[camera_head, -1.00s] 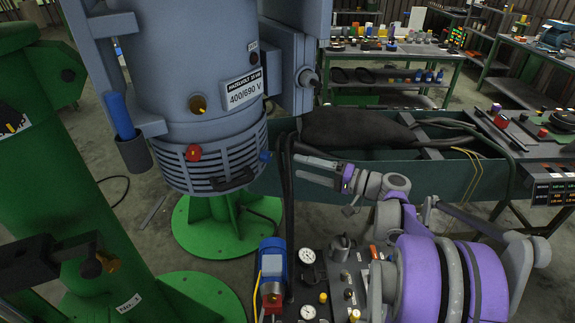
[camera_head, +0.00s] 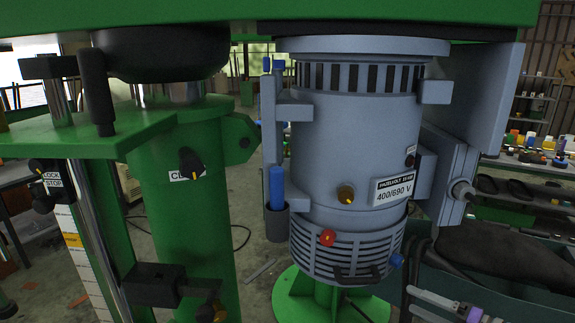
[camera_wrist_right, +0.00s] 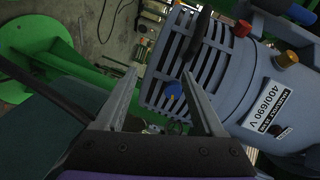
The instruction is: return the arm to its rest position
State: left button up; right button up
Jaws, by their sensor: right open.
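My right gripper (camera_head: 411,300) is at the bottom right of the head view, in front of the dark green trough and to the right of the motor's lower grille. In the right wrist view my right gripper (camera_wrist_right: 160,76) has its two metal fingers apart, with nothing held between them. The motor's blue knob (camera_wrist_right: 173,89) shows behind the gap between the fingers. Most of my right arm is cut off by the lower edge of the head view. My left gripper is not in view.
A green column (camera_head: 185,215) with levers stands further left. The green trough (camera_head: 480,265) holds a black bag (camera_head: 500,258).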

jog(key=s+a+f+n+g+h, duration=0.1)
jog(key=s+a+f+g, duration=0.15)
jog(key=a, duration=0.35)
jog(key=s+a+f+n+g+h, duration=0.1)
jog(key=s+a+f+g, duration=0.15)
jog(key=a, duration=0.25)
jog(key=s+a+f+n+g+h, duration=0.1)
jog(key=s+a+f+n+h, duration=0.1)
jog(key=s, duration=0.4)
jog(key=s+a+f+n+h, duration=0.2)
jog(key=s+f+n+h, duration=0.2)
jog(key=s+f+h, duration=0.1)
notch_tip(320, 180, down, 2)
jog(key=shift+s+a+f+g+h, duration=0.2)
jog(key=shift+s+a+g+h, duration=0.15)
jog(key=shift+s, duration=0.55)
